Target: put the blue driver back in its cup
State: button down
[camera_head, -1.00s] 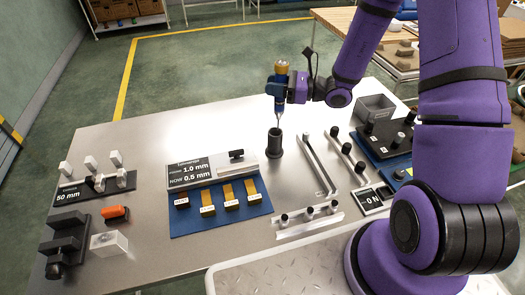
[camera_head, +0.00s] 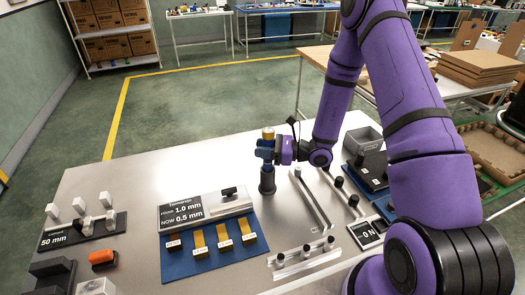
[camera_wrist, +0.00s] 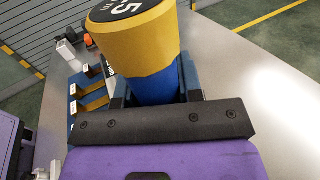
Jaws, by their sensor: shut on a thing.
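The blue driver (camera_head: 267,134) has a yellow cap and stands upright in my gripper (camera_head: 268,152). In the wrist view the driver (camera_wrist: 150,45) fills the top middle, with a dark end marked "5" and the blue handle between the fingers. My gripper (camera_wrist: 155,95) is shut on the handle. The dark cup (camera_head: 267,183) is directly under the driver on the metal table. The driver's shaft is not visible; its lower part appears to be inside the cup, though the tip is hidden.
A tolerance sign (camera_head: 182,213) and a blue mat (camera_head: 212,245) with several yellow-marked pieces lie left of the cup. A slotted rail (camera_head: 311,197) is close on its right. Table behind the cup is clear.

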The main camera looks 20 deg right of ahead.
jog(key=shift+f, duration=0.45)
jog(key=c, duration=0.8)
grip_release()
jog(key=shift+f, duration=0.15)
